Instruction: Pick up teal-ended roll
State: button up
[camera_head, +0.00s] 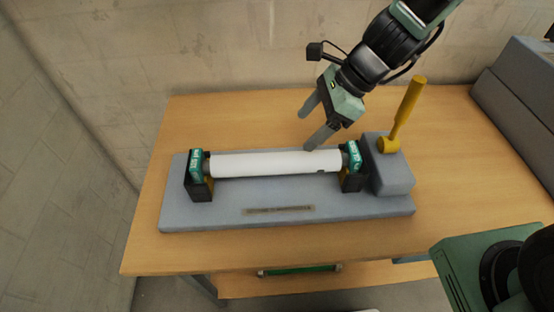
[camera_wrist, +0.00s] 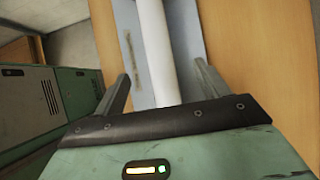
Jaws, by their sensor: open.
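The roll (camera_head: 265,164) is a long white cylinder lying across the grey base of the laminator (camera_head: 240,208). Teal pieces show at both its ends, at the black end supports (camera_head: 200,188); whether they belong to the roll or to the supports I cannot tell. My gripper (camera_head: 306,132) is open and empty, above the roll's right half. In the wrist view the white roll (camera_wrist: 158,45) runs between the two spread fingers (camera_wrist: 162,72), and its near part is hidden by my gripper's body. I see no contact with it.
A yellow lever (camera_head: 406,112) rises from the grey block at the base's right end, close to my gripper. A grey box-shaped machine (camera_head: 520,80) stands at the table's right. The wooden table (camera_head: 150,240) is bare around the base. A green bar (camera_head: 300,269) shows below the front edge.

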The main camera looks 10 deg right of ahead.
aim_at(282, 155)
jog(key=b+x, duration=0.1)
jog(key=x, duration=0.7)
jog(key=shift+s+x, duration=0.2)
jog(key=shift+x, duration=2.45)
grip_shut()
